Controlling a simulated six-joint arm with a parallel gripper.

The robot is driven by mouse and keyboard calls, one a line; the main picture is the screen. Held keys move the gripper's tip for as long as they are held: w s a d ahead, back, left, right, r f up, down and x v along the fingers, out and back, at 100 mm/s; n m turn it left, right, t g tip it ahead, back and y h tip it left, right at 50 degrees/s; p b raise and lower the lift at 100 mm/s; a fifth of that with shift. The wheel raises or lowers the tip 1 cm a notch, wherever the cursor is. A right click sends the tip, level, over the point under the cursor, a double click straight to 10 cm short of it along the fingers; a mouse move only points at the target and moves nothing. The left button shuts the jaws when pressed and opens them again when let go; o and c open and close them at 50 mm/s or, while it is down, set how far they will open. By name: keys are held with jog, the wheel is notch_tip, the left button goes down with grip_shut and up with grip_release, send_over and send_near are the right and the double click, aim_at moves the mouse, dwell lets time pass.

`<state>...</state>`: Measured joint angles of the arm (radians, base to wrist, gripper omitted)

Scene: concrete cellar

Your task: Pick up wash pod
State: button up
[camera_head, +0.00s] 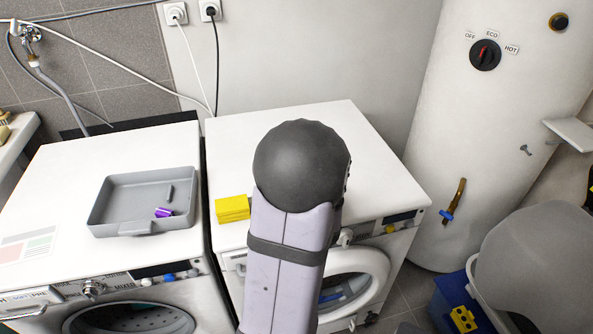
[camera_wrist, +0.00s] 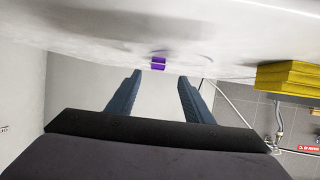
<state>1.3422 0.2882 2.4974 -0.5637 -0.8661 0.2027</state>
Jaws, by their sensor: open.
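In the wrist view a small purple wash pod (camera_wrist: 158,63) lies on a white top, just beyond and between my fingertips. My gripper (camera_wrist: 160,77) is open, with its two blue-grey fingers apart and nothing between them. The pod looks apart from both fingers. In the head view my arm hides the gripper and much of the right washing machine's top (camera_head: 330,130). A purple item (camera_head: 164,212) also lies in the grey tray (camera_head: 112,187) on the left machine. No tray shows around the pod in the wrist view.
A yellow sponge-like block (camera_head: 233,208) sits on the right machine beside my arm; it also shows in the wrist view (camera_wrist: 288,77). A small dark item (camera_head: 170,192) lies in the tray. A white boiler (camera_head: 490,130) stands at right. The right machine's back is clear.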

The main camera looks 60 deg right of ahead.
jog(key=shift+p+x, duration=0.55)
jog(key=shift+x, duration=3.1)
jog(key=shift+s+d, duration=0.15)
jog(key=shift+s, duration=0.05)
jog(key=c, duration=1.1)
